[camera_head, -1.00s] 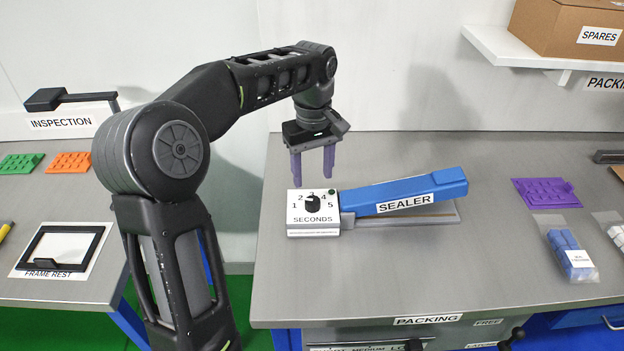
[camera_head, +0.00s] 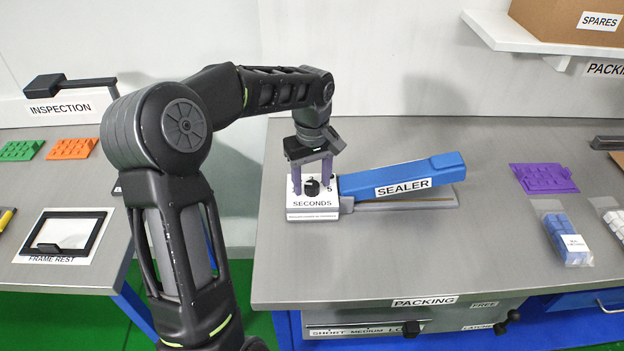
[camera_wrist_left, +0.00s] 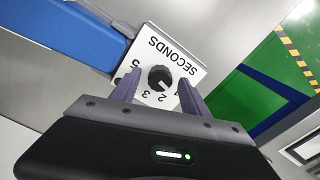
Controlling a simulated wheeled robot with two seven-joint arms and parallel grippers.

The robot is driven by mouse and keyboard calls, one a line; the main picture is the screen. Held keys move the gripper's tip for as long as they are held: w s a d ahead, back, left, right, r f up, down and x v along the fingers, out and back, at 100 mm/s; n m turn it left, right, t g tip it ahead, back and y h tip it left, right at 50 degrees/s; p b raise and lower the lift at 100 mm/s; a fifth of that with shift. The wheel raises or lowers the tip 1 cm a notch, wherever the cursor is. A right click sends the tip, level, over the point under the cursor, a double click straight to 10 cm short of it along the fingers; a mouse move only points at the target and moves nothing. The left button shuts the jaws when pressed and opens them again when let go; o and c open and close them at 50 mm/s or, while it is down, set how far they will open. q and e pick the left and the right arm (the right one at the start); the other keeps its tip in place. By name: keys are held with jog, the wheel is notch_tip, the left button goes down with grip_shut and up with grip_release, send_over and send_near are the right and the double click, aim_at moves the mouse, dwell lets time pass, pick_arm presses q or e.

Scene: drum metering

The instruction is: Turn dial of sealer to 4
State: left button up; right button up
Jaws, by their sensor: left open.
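The sealer (camera_head: 398,178) stands on the packing bench, with a blue arm and a white dial box (camera_head: 312,211) marked SECONDS. Its black dial (camera_head: 312,187) is a round knob with numbers around it. It also shows in the left wrist view (camera_wrist_left: 158,76), where a pale mark on the knob seems to point near 1 or 2. My left gripper (camera_head: 312,182) is open, with its purple fingers pointing down on either side of the dial. I cannot tell whether they touch it. My right gripper is out of view.
A purple tray (camera_head: 543,178) and bagged blue parts (camera_head: 567,240) lie at the right of the bench. A shelf (camera_head: 520,45) with a SPARES box (camera_head: 572,22) overhangs the back right. The bench (camera_head: 390,260) in front of the sealer is clear.

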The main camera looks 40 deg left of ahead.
pick_arm(q)
jog(key=shift+f, duration=0.2)
jog(key=shift+c, duration=0.3)
grip_shut()
